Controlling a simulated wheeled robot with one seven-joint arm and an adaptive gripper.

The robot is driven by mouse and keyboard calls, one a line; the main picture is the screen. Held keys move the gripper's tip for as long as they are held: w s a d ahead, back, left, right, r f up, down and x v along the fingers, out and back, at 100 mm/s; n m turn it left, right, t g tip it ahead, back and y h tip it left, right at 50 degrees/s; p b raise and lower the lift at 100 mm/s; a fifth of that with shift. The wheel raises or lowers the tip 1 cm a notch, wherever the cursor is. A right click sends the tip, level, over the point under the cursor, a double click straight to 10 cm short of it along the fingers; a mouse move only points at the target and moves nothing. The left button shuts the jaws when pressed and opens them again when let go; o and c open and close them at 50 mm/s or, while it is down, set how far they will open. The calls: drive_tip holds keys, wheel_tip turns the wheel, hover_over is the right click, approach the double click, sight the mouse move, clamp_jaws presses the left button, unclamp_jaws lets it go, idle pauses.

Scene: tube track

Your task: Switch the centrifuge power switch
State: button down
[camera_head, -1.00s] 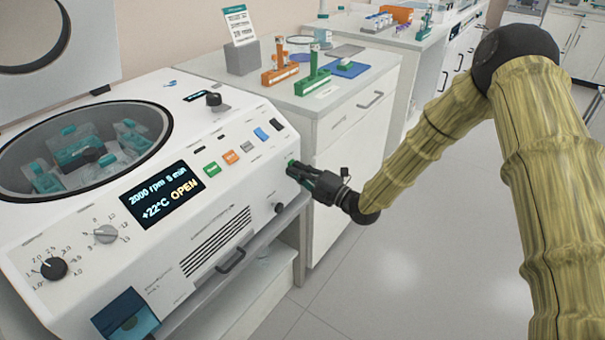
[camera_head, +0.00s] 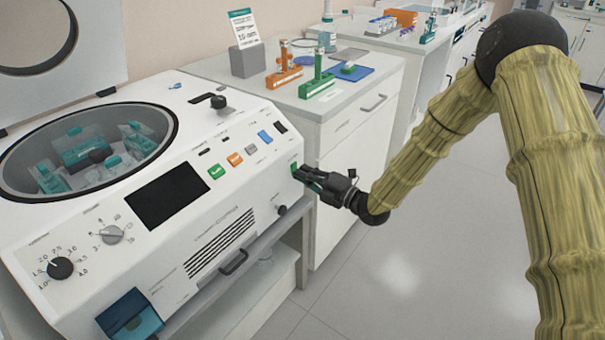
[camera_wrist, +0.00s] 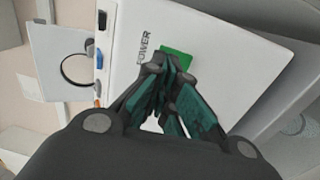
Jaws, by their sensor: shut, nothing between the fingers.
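The white centrifuge (camera_head: 222,225) stands at the left with its lid raised and its round bowl open, several teal tube holders inside. Its display (camera_head: 166,196) is dark. The green power switch (camera_head: 294,167) is at the right end of the front panel, partly hidden behind my gripper (camera_head: 308,176). In the wrist view the green switch (camera_wrist: 178,60) shows beside the label POWER. My gripper (camera_wrist: 165,68) is shut and empty, its fingertips at the switch's edge. I cannot tell whether they touch it.
A white counter (camera_head: 352,88) behind the centrifuge holds orange and green tube racks, a blue mat and a sign holder (camera_head: 246,58). The grey floor (camera_head: 400,250) right of the centrifuge is clear.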

drive_tip(key=r+v, duration=0.2)
drive_tip(key=v, duration=1)
drive_tip(key=shift+s, duration=0.1)
drive_tip(key=s+d+f+m+h, duration=0.1)
drive_tip(key=s+f+m+h, duration=0.25)
drive_tip(key=f, duration=0.35)
drive_tip(key=s+d+f+m+g+h, duration=0.1)
drive_tip(key=s+f+m+h, duration=0.15)
drive_tip(key=f+m, duration=0.3)
drive_tip(key=s+d+f+m+h, duration=0.1)
drive_tip(key=s+f+m+h, duration=0.2)
drive_tip(key=f, duration=0.4)
drive_tip(key=s+d+f+m+g+h, duration=0.4)
drive_tip(key=s+f+m, duration=0.6)
drive_tip(key=s, duration=0.5)
drive_tip(key=s+d+f+m+g+h, duration=0.1)
drive_tip(key=s+d+f+m+g, duration=0.25)
drive_tip(key=s, duration=0.65)
drive_tip(key=s+d+f+m+g+h, duration=0.1)
drive_tip(key=s+d+f+m+g, duration=0.2)
drive_tip(key=s, duration=0.6)
wheel_tip(320, 180, up, 14)
drive_tip(key=m+p, duration=0.1)
drive_tip(key=p, duration=1.1)
drive_tip(key=shift+s+r+t+p, duration=0.25)
drive_tip(key=shift+s+t+p, duration=0.1)
drive_tip(key=shift+t, duration=0.1)
